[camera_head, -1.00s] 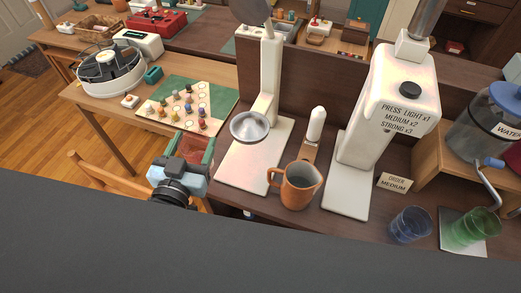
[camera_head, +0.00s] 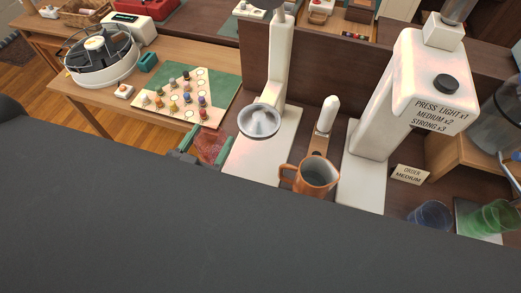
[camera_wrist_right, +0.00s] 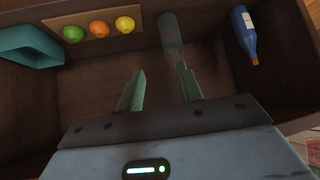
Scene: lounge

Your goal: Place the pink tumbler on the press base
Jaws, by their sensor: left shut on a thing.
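The pink tumbler (camera_head: 211,147) shows as a reddish, see-through shape between the green fingers of my left gripper (camera_head: 209,146), which is shut on it. They are just left of a white base plate (camera_head: 248,171) with a tall column and a metal bowl (camera_head: 259,121) above it; this looks like the press base. The tumbler's lower part is hidden. A second white base (camera_head: 362,190) belongs to the machine labelled with press counts. In the right wrist view my right gripper (camera_wrist_right: 160,88) is open, with its fingers apart and nothing held.
A copper mug (camera_head: 315,177) stands right of the base plate. A blue glass (camera_head: 430,215), a green glass (camera_head: 490,218) and an order card (camera_head: 410,173) are farther right. The right wrist view shows a blue bottle (camera_wrist_right: 244,35), a clear glass (camera_wrist_right: 171,32) and coloured fruits (camera_wrist_right: 99,28).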

